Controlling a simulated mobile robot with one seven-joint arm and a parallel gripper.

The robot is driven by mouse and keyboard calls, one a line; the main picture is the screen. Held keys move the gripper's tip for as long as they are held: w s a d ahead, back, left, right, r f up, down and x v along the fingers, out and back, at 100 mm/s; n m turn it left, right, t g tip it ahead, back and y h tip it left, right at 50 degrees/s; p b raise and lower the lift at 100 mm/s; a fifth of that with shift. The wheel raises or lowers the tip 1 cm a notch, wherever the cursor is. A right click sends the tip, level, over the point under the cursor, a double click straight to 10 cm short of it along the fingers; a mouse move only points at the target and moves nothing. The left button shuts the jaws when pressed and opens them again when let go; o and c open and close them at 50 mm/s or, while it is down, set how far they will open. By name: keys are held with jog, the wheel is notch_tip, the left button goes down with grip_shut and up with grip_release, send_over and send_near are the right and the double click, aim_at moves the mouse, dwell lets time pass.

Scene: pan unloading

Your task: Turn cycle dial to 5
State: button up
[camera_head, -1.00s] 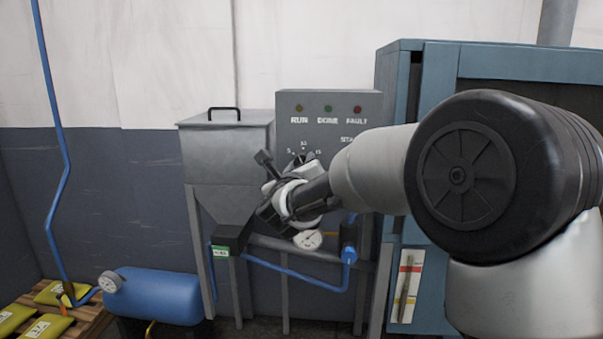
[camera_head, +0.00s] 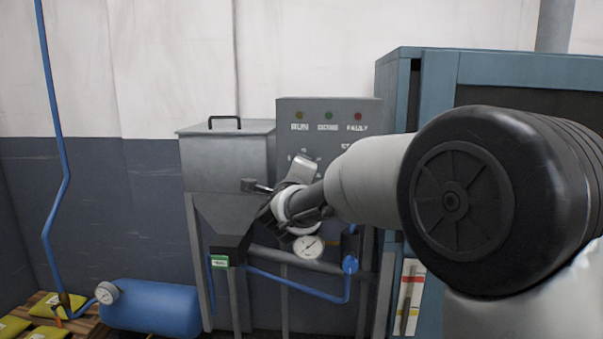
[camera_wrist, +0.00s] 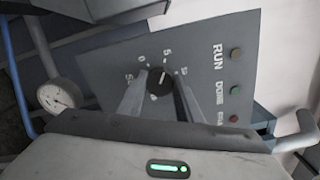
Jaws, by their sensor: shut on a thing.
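The cycle dial (camera_wrist: 160,80) is a small dark round knob on the grey control panel (camera_wrist: 205,45). It has a ring of printed numbers around it, and the panel appears turned sideways in the wrist view. My gripper (camera_wrist: 160,88) has one finger on each side of the knob and is shut on it. A small light mark shows on the knob, but I cannot tell surely which number it points at. In the head view my gripper (camera_head: 292,180) is at the panel (camera_head: 345,110) and hides the dial and most of its numbers.
A grey hopper (camera_head: 230,155) stands left of the panel. Below are a pressure gauge (camera_head: 308,246) and blue pipes (camera_head: 310,292). A blue tank (camera_head: 155,302) is at lower left. A blue cabinet (camera_head: 440,75) stands close on the right, behind my arm.

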dwell(0.5)
jog(key=o, duration=1)
jog(key=shift+o, duration=0.2)
jog(key=s, duration=1.7)
jog(key=shift+s+a+p, duration=0.25)
jog(key=shift+p, duration=0.05)
